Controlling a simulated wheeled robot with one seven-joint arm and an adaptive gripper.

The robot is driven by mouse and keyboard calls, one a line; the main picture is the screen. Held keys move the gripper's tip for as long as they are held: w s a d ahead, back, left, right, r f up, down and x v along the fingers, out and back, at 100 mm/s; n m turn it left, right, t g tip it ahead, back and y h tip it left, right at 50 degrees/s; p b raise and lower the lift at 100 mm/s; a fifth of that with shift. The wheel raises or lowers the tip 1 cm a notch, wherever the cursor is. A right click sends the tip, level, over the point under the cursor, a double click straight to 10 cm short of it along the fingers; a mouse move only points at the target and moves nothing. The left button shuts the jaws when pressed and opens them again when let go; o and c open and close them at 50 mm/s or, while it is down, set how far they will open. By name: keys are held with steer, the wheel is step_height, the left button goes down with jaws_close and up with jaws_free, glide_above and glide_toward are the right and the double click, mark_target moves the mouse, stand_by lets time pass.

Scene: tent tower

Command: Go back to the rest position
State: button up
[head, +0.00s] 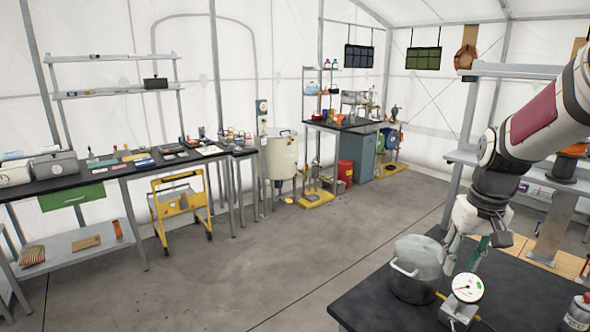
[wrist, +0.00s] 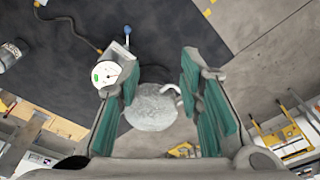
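My gripper (head: 464,256) hangs at the end of my arm on the right of the head view, over or beside a grey metal pot (head: 416,272) on the black table (head: 370,302). In the wrist view my gripper (wrist: 158,72) has its two teal-padded fingers spread wide apart. The pot's round lid (wrist: 152,108) shows between and beyond them, and nothing is held. How high the fingertips are above the pot I cannot tell.
A white-dial gauge (head: 467,288) stands beside the pot, close to my gripper. A bottle (head: 579,313) stands at the table's right. A shelf rack (head: 512,70) rises behind my arm. The grey floor (head: 285,255) at the centre is clear.

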steer(key=s+a+r+n+t, duration=0.1)
steer(key=s+a+r+t, duration=0.1)
steer(key=s+a+r, duration=0.75)
steer(key=s+a+t, duration=0.2)
steer(key=s+a, duration=0.3)
steer(key=s, duration=0.6)
steer(key=shift+s+n, duration=0.25)
steer(key=shift+n, duration=0.05)
steer(key=shift+f, duration=0.1)
